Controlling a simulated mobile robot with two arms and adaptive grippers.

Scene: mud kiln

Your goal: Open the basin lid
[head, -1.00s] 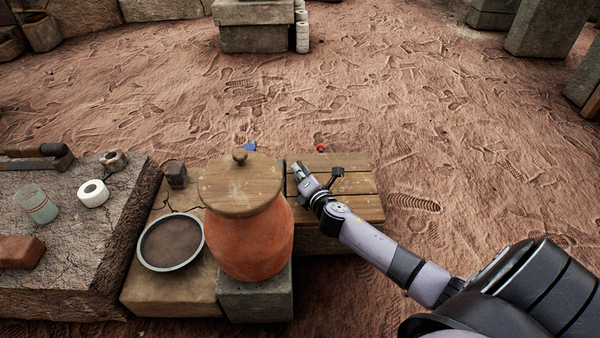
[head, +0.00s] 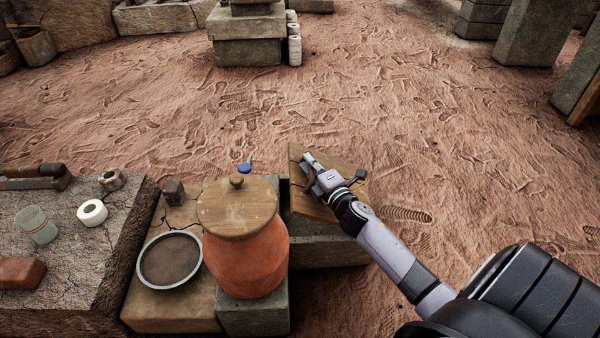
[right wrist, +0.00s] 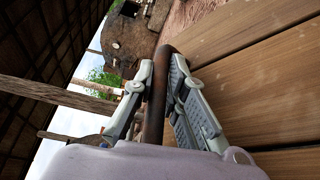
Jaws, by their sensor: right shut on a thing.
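The basin lid (head: 308,207) is a panel of wooden planks, tilted up over the stone basin (head: 325,253) right of the clay jar. Its planks fill the right side of the right wrist view (right wrist: 265,75). My right gripper (head: 308,160) is at the lid's handle. In the right wrist view its fingers close around the brown, bar-like handle (right wrist: 154,100). Part of the basin's rim shows below the raised lid; its inside is mostly hidden. My left gripper is not in view.
A lidded orange clay jar (head: 245,260) stands close left of the basin. A round pan (head: 170,262) and a stone slab (head: 60,265) with a cup, a white roll and a brick lie farther left. Open sandy ground is behind and to the right.

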